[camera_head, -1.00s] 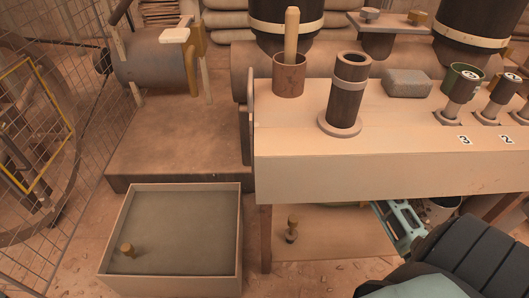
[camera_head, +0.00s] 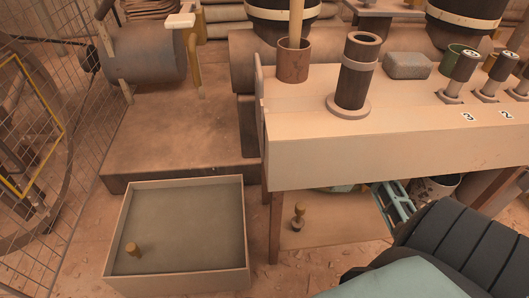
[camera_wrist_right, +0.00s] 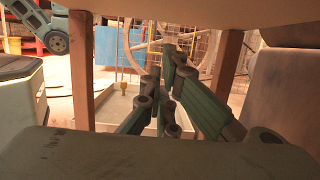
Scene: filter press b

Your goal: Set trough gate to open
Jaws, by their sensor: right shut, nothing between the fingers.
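A shallow square trough (camera_head: 246,262) with a grey-green floor stands on the ground at lower left. A small brass-topped knob (camera_head: 133,249) stands upright inside it. A similar knob (camera_head: 298,213) stands on the low shelf under the bench; I cannot tell which knob belongs to the gate. My right gripper (camera_head: 383,196) reaches under the bench front, right of the shelf knob and apart from it, its tips partly hidden. In the right wrist view the gripper (camera_wrist_right: 160,80) is shut and empty, with a brass knob (camera_wrist_right: 123,87) beyond it to the left. My left gripper is not seen.
The bench (camera_head: 350,160) overhangs the shelf and carries a dark cylinder (camera_head: 355,72), a grey block (camera_head: 407,66) and numbered levers (camera_head: 455,75). Bench legs (camera_head: 275,228) bound the space below. A wire fence (camera_head: 75,150) is at left.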

